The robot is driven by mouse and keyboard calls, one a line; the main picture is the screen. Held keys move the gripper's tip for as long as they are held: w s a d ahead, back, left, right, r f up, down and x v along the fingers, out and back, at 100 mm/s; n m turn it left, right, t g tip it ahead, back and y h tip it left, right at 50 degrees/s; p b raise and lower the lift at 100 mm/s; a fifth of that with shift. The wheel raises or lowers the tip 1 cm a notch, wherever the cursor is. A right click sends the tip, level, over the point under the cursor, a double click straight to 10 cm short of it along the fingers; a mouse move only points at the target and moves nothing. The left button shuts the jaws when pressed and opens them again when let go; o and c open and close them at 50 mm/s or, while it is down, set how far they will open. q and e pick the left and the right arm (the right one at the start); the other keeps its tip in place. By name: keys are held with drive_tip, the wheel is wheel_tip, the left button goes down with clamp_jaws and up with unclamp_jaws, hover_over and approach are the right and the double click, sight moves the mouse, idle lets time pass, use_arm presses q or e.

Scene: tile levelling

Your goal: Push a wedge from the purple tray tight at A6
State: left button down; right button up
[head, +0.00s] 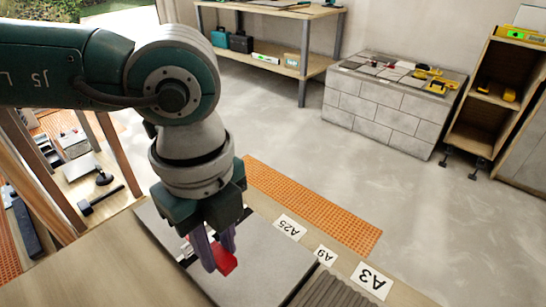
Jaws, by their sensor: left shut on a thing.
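My left gripper (217,252) points down over a large grey tile (255,265), its fingers shut on a red wedge (225,262). I cannot tell whether the wedge touches the tile or is held above it. White cards with upside-down black print lie along the tile's far side: one reads A25 (290,227), one reads A3 (372,281). A small card between them (325,254) reads A6 or A9; I cannot tell which. I see no purple tray. My right gripper is not in view.
An orange perforated strip (310,205) runs beyond the cards. A ridged grey patch (330,291) lies at the bottom. A grey block stand (385,110) with tools, a workbench (270,55) and a shelf (505,95) stand farther back. The floor between is clear.

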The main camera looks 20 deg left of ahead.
sight(218, 273)
use_arm(q)
drive_tip(key=shift+d+f+b, duration=0.1)
drive_tip(key=shift+f+b, duration=0.45)
drive_tip(key=shift+f, duration=0.1)
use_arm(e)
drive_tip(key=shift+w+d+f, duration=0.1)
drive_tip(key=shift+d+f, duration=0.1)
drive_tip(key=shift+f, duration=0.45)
use_arm(q)
wheel_tip(218, 273, down, 3)
drive_tip(key=b, duration=0.3)
drive_tip(key=shift+f, duration=0.2)
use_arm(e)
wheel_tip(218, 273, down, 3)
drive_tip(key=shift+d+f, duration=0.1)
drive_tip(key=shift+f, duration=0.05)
use_arm(q)
drive_tip(key=shift+f+b, duration=0.45)
drive_tip(key=shift+b, duration=0.1)
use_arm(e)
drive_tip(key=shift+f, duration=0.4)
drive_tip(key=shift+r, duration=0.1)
use_arm(q)
drive_tip(key=shift+w, duration=0.1)
drive_tip(key=shift+w+a, duration=0.15)
drive_tip(key=shift+a, duration=0.35)
drive_tip(key=shift+w+a, duration=0.15)
drive_tip(key=shift+a, duration=0.35)
